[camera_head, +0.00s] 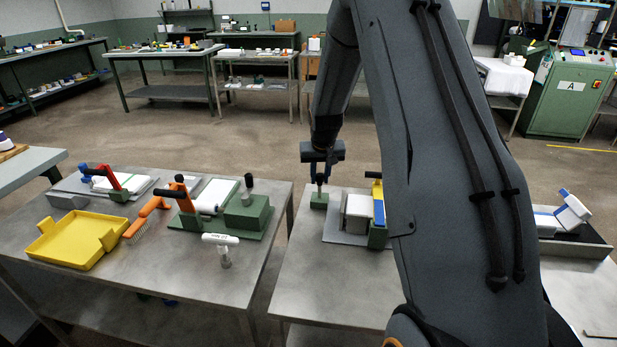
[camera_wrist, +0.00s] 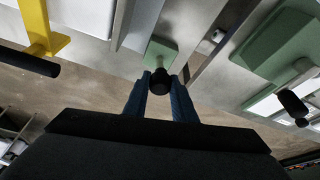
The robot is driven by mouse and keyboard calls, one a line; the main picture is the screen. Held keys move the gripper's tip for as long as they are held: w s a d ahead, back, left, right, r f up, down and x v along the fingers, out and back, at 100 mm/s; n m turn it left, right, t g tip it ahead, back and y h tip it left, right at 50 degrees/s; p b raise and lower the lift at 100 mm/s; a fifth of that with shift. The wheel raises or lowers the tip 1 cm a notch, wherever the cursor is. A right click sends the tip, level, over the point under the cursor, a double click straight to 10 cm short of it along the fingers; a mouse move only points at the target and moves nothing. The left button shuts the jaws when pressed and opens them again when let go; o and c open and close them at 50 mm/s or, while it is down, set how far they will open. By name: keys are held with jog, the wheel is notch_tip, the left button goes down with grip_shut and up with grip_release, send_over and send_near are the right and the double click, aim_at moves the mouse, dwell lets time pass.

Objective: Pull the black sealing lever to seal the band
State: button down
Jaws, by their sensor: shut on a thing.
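A black-knobbed lever (camera_wrist: 162,82) stands on a small green block in the wrist view. In the head view this green block (camera_head: 319,201) sits at the left edge of the right table's device. My gripper (camera_head: 321,172) points down over it, and its two blue fingers (camera_wrist: 160,92) close on the black knob from both sides in the wrist view. The knob's lower part and the fingertips' exact contact are partly hidden. A white wrapped block (camera_head: 358,206) lies to the right of the lever, on a grey plate (camera_head: 340,228). I cannot make out the band.
A yellow lever with a black grip (camera_wrist: 40,68) stands to the right of the block in the head view. Across a gap, the left table holds a green box with a black knob (camera_head: 248,212), a yellow tray (camera_head: 75,240) and a white T-handled tool (camera_head: 222,240).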

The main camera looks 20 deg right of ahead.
jog(key=c, duration=1.5)
grip_release()
jog(key=shift+s, duration=0.1)
jog(key=shift+o, duration=0.2)
jog(key=shift+r, duration=0.35)
jog(key=b+v, duration=0.2)
jog(key=v, duration=0.5)
jog(key=shift+s+a, duration=0.15)
